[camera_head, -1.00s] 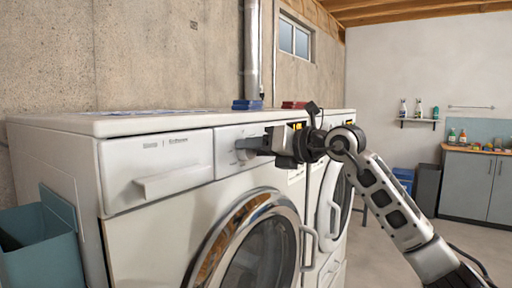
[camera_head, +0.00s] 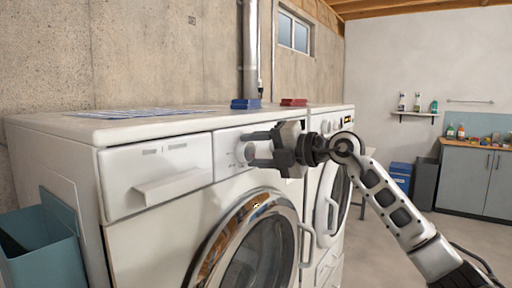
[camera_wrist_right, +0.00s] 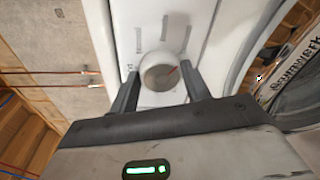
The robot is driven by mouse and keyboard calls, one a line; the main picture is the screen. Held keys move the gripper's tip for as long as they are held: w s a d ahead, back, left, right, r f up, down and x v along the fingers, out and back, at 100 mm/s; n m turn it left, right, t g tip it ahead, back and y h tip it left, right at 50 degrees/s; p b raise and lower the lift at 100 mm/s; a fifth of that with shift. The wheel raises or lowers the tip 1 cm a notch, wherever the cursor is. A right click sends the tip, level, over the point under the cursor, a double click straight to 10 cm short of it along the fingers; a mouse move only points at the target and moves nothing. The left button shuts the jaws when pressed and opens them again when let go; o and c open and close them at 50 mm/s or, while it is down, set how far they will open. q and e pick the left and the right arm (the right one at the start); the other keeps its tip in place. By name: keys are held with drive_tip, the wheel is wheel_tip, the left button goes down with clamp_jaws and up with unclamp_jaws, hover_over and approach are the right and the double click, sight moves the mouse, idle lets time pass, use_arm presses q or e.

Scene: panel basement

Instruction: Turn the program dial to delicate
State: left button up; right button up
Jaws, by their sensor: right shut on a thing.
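The program dial (camera_wrist_right: 160,72) is a round grey-silver knob with a short red mark, on the washer's white control panel (camera_wrist_right: 150,20). In the wrist view the red mark points to the upper right of the picture. Small grey labels sit around the knob, too blurred to read. My right gripper (camera_wrist_right: 160,88) has one finger on each side of the knob and is shut on it. In the head view the right gripper (camera_head: 252,149) reaches the panel with its fingers one above the other, and the dial shows only partly between them. My left gripper is not in view.
The washer's drawer front (camera_head: 160,175) is left of the dial and its round door (camera_head: 255,250) is below, closed. A second machine (camera_head: 328,190) stands to the right. A teal bin (camera_head: 40,245) is at the left. Blue (camera_head: 246,104) and red (camera_head: 293,102) items lie on top.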

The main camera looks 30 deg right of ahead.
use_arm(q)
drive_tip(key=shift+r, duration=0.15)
use_arm(e)
drive_tip(key=shift+m, duration=0.5)
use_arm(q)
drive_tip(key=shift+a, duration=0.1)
use_arm(e)
drive_tip(key=shift+f, duration=0.1)
drive_tip(key=o, duration=1)
use_arm(q)
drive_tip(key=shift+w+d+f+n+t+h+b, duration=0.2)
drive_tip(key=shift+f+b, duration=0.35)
drive_tip(key=shift+b, duration=0.85)
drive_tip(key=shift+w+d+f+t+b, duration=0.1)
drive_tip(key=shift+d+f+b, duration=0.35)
drive_tip(key=shift+b, duration=1)
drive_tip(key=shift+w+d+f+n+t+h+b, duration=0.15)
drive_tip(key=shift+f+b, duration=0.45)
drive_tip(key=shift+b, duration=0.8)
use_arm(e)
drive_tip(key=v, duration=1.6)
